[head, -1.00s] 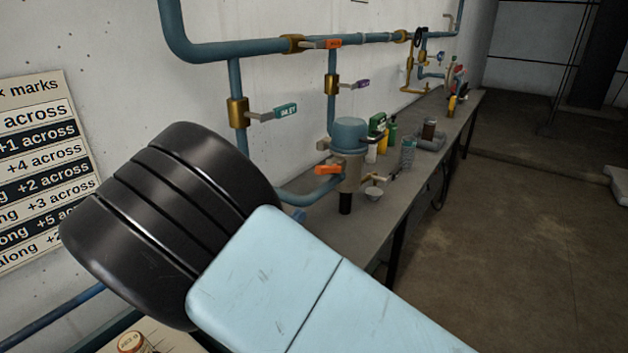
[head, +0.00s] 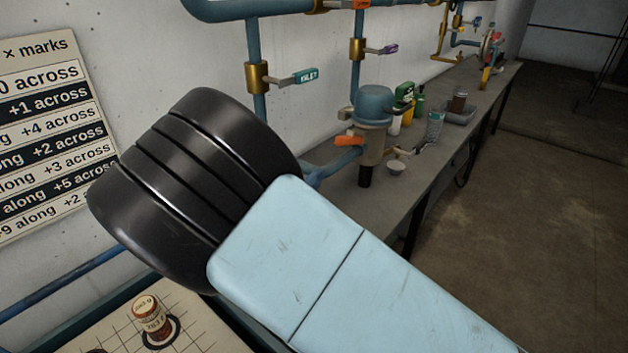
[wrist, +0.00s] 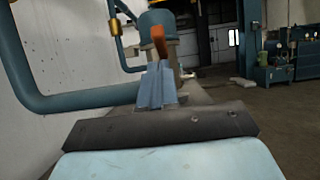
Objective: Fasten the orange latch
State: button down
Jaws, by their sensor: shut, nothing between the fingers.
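The orange latch (head: 349,141) is a short orange tab on the side of a grey-beige canister with a blue domed cap (head: 375,104), on the bench. It also shows in the wrist view (wrist: 159,40), upright and slightly tilted, against the canister. My gripper (wrist: 157,68) shows there as blue-grey fingers pressed together and empty. Their tips point at the latch and overlap its lower end in the picture; I cannot tell whether they touch. In the head view my arm hides most of the gripper. Whether the latch is engaged is not clear.
A blue pipe (head: 340,167) runs into the canister beside the wall. A small white cup (head: 396,167), bottles (head: 408,112) and a grey tray (head: 461,112) stand on the bench (head: 425,172). A teal-handled valve (head: 305,76) hangs above. A gridded board (head: 200,325) with corks lies at lower left.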

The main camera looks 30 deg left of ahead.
aim_at(329, 170)
jog(key=x, duration=0.7)
jog(key=shift+w+r, duration=0.1)
jog(key=shift+w, duration=0.1)
jog(key=shift+s+a+r, duration=0.1)
jog(key=shift+a+r, duration=0.05)
